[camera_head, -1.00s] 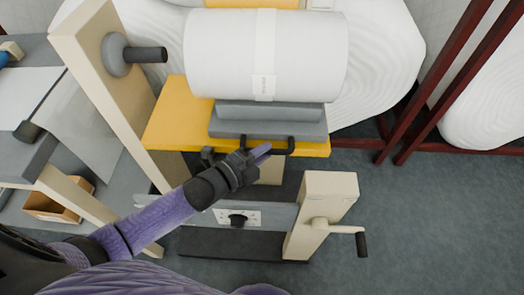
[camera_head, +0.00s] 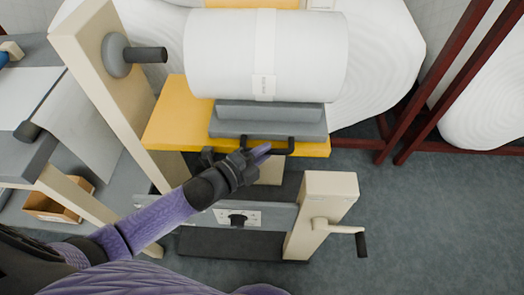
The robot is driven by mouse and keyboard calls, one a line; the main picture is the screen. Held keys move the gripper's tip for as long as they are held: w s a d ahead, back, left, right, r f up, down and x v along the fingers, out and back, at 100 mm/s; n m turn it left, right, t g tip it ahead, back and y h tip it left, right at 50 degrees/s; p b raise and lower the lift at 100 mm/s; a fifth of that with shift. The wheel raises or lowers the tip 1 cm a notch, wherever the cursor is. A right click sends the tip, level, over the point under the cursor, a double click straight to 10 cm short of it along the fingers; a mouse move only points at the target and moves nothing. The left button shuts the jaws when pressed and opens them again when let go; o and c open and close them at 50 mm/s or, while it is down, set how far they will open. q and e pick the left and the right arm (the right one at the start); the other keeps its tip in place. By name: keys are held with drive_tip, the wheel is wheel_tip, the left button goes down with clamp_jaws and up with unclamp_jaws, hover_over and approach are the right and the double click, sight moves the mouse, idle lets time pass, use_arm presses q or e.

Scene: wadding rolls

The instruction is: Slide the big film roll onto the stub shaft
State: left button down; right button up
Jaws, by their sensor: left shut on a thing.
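The big white film roll (camera_head: 222,55) lies on its side on a grey cradle (camera_head: 268,128), with a pale band (camera_head: 264,60) around its middle. The cradle rests on a yellow platform (camera_head: 178,122). The dark stub shaft (camera_head: 149,55) sticks out to the right from a grey round flange on a cream post, left of the roll. A gap separates its tip from the roll's left end. My left gripper (camera_head: 262,152) is at the cradle's front, shut on the black handle (camera_head: 290,146); its fingers partly hide the handle. My right gripper is not in view.
A cream post (camera_head: 323,210) with a crank handle (camera_head: 345,229) stands at the front right. Dark red rack bars (camera_head: 450,80) and large white wadding rolls (camera_head: 385,60) are behind. A grey bench (camera_head: 25,160) is on the left. Floor at right is clear.

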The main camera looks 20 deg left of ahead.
use_arm(q)
drive_tip(key=shift+s+a, duration=0.15)
drive_tip(key=shift+a, duration=0.4)
drive_tip(key=s+a, duration=0.1)
drive_tip(key=a, duration=0.3)
drive_tip(key=s+a, duration=0.1)
drive_tip(key=a, duration=0.4)
drive_tip(key=s+a, duration=0.2)
drive_tip(key=a, duration=0.2)
drive_tip(key=shift+a, duration=0.3)
drive_tip(key=c, duration=0.6)
unclamp_jaws()
drive_tip(key=shift+a, duration=0.2)
